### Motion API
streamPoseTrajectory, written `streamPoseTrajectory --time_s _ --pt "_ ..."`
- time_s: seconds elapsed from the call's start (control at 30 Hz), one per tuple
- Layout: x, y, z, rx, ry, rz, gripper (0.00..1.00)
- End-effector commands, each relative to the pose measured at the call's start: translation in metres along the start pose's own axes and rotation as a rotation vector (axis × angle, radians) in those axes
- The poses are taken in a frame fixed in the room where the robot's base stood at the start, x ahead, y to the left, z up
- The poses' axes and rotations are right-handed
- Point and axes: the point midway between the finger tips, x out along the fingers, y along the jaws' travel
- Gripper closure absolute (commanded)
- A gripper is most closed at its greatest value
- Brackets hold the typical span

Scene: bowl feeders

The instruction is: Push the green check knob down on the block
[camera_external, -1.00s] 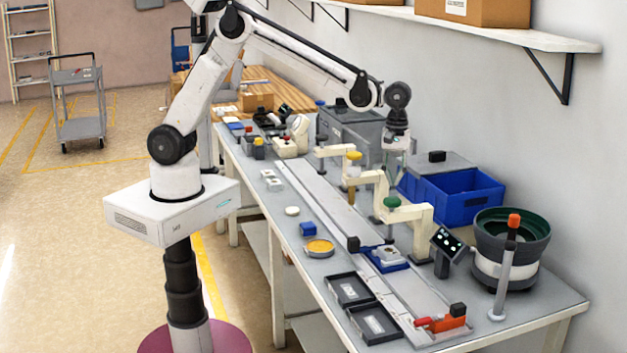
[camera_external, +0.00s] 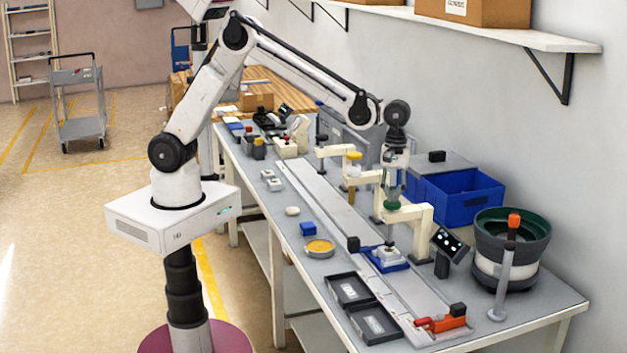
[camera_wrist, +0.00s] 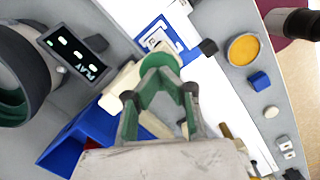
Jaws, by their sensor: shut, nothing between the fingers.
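The green check knob (camera_external: 391,205) sits on top of a cream press arm (camera_external: 410,212). My gripper (camera_external: 393,198) is shut and empty, pointing down with its fingertips at the knob's top; they appear to touch it. In the wrist view, green shows at and beyond the gripper tips (camera_wrist: 161,72), but the fingers hide most of the knob. A pale block (camera_external: 388,254) sits in a blue holder (camera_external: 372,261) on the grey rail in front of the press. The holder also shows in the wrist view (camera_wrist: 183,50).
A yellow-knobbed press (camera_external: 354,157) stands farther back along the rail. A blue bin (camera_external: 462,205), a small screen (camera_external: 449,243) and a bowl feeder (camera_external: 510,250) stand to the right. Black trays (camera_external: 350,290), a yellow dish (camera_external: 319,248) and a blue cube (camera_external: 308,229) lie to the left.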

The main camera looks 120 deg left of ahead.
Motion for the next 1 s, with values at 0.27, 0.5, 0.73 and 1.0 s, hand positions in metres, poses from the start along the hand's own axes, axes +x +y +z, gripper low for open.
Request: streamPoseTrajectory --time_s 0.27,0.5,0.73,1.0 --pt "0.007 0.0 -0.002 0.0 0.0 0.0 1.0" --pt "-0.002 0.0 -0.024 -0.003 0.0 0.0 1.0" --pt "-0.005 0.0 -0.03 0.001 0.0 0.0 1.0" --pt "-0.013 0.0 -0.03 0.0 0.0 0.0 1.0"
